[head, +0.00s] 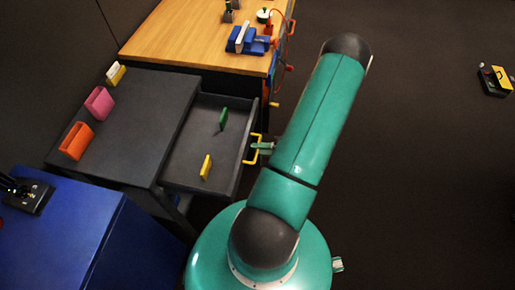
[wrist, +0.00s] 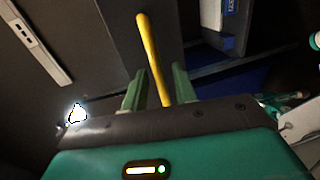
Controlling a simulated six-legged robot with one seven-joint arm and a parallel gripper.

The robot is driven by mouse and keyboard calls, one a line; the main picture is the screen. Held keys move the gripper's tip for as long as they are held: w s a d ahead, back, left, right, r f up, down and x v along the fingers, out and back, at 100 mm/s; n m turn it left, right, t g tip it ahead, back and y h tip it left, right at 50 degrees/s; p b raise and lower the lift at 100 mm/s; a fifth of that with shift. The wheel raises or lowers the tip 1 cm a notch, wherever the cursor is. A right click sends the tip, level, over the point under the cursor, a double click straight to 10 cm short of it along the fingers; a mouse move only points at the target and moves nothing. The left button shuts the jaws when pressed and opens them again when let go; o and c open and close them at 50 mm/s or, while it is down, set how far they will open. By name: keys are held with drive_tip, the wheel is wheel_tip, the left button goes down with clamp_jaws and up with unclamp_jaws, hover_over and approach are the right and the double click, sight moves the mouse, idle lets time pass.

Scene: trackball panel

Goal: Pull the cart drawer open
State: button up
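The cart drawer (head: 228,150) stands pulled out from the right side of the dark grey cart (head: 150,120), its inside showing. Its yellow handle (head: 252,150) is on the drawer's right-hand front. My gripper (head: 262,146) is at this handle in the head view, partly hidden by my arm. In the wrist view the yellow handle (wrist: 153,60) runs between the two green fingers of my gripper (wrist: 159,80). Gaps show between the fingers and the handle, so the gripper looks open around it.
In the drawer stand a green block (head: 223,119) and a yellow block (head: 206,167). Orange (head: 76,141) and pink (head: 99,103) holders sit on the cart top. A wooden-topped bench (head: 190,35) is behind, a blue cabinet (head: 70,235) in front. The floor at right is mostly clear.

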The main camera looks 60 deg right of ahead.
drive_tip(key=v, duration=1.2)
drive_tip(key=shift+s, duration=0.3)
drive_tip(key=shift+d+r, duration=0.1)
drive_tip(key=shift+r, duration=0.05)
drive_tip(key=w+a+r+n+g+y, duration=0.1)
drive_tip(key=w+a+r+n+g, duration=0.55)
drive_tip(key=w+r+n, duration=0.45)
drive_tip(key=w+a+r+n+g+y, duration=0.2)
drive_tip(key=w+a+r+n+g, duration=0.55)
drive_tip(key=n, duration=0.65)
drive_tip(key=a+r+n+t+h, duration=0.4)
drive_tip(key=a+r+n+h, duration=0.4)
drive_tip(key=a+r+n, duration=1)
drive_tip(key=a+n, duration=0.3)
drive_tip(key=n, duration=0.4)
drive_tip(key=shift+w+a+r+t, duration=0.2)
drive_tip(key=shift+w+r+t, duration=0.1)
drive_tip(key=shift+w+r, duration=0.05)
